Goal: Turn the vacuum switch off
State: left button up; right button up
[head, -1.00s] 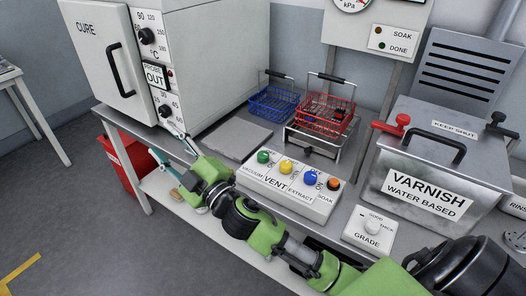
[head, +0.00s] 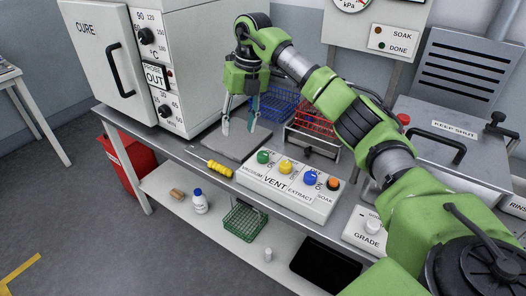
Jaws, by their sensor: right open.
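The switch box (head: 290,205) sits on the bench with green, yellow and blue knobs and an orange button in a row. The green knob (head: 263,157) stands above the VACUUM label at the box's left end; its setting is too small to read. My right gripper (head: 239,128) points down with its fingers apart and empty, above or at the grey plate (head: 234,145), behind and left of the green knob. It is apart from the knob. My left gripper is not in view.
A yellow-handled tool (head: 215,167) lies at the bench's front edge, left of the box. Blue (head: 285,103) and red (head: 312,124) wire baskets stand behind, partly hidden by my arm. The cure oven (head: 190,60) is left, the varnish tank (head: 450,150) right.

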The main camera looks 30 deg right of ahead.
jog(key=m+g+h, duration=0.1)
jog(key=h, duration=0.1)
send_near(263, 153)
notch_tip(263, 153, down, 9)
jog(key=shift+d+f+p, duration=0.1)
jog(key=shift+p, duration=0.55)
jog(key=c, duration=1.1)
